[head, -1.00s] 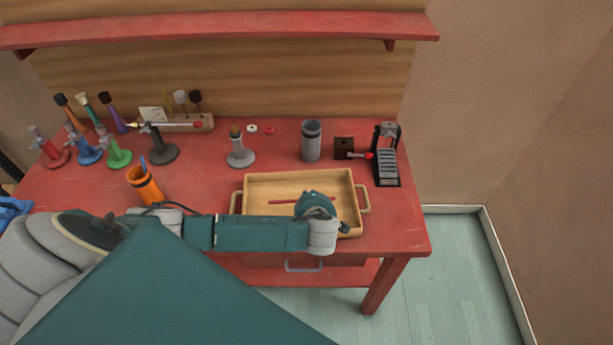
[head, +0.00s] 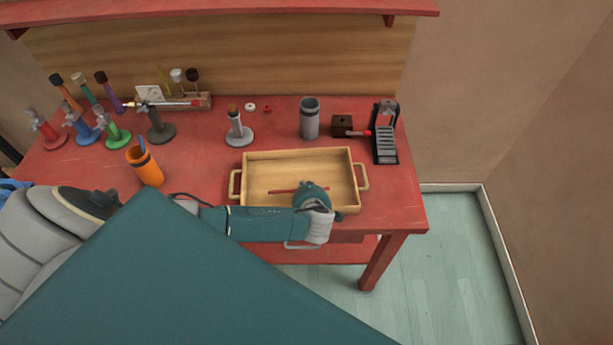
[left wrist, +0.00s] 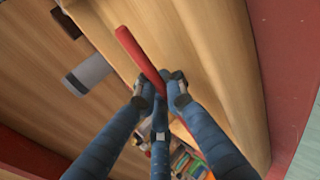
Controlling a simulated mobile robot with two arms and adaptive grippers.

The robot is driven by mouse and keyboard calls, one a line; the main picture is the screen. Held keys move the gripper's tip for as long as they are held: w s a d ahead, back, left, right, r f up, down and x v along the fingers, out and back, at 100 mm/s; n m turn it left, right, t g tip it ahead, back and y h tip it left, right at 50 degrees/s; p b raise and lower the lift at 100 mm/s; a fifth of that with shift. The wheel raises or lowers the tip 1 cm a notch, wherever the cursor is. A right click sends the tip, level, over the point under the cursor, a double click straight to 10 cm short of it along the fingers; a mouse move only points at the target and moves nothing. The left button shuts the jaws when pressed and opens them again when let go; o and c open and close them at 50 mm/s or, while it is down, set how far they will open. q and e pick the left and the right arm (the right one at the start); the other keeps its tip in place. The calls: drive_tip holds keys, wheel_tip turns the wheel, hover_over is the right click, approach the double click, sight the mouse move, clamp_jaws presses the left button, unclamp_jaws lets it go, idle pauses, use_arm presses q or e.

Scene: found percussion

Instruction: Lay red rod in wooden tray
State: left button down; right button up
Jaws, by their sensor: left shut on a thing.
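The red rod (head: 284,191) shows over the wooden tray (head: 246,162) in the head view, lying across the picture. My left gripper (head: 313,196) is above the front part of the tray, shut on the rod. In the left wrist view the fingertips (left wrist: 160,90) pinch the rod (left wrist: 138,48), and a long end sticks out beyond them. Whether the rod touches the tray floor cannot be told. My gripper and arm hide part of the tray's front edge. My right gripper is not in view.
Behind the tray stand a grey cup (head: 310,119), a grey stand (head: 239,134) and a brown block (head: 342,125). A black rack (head: 385,145) is at the right. An orange cup (head: 146,166) is at the left. The red table (head: 399,203) is bare right of the tray.

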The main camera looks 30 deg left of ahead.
use_arm(q)
drive_tip(key=c, duration=1.7)
unclamp_jaws()
drive_tip(key=shift+c, duration=0.2)
drive_tip(key=shift+d, duration=0.1)
drive_tip(key=v, duration=1.2)
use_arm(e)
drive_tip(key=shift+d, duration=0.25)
use_arm(q)
drive_tip(key=shift+w, duration=0.1)
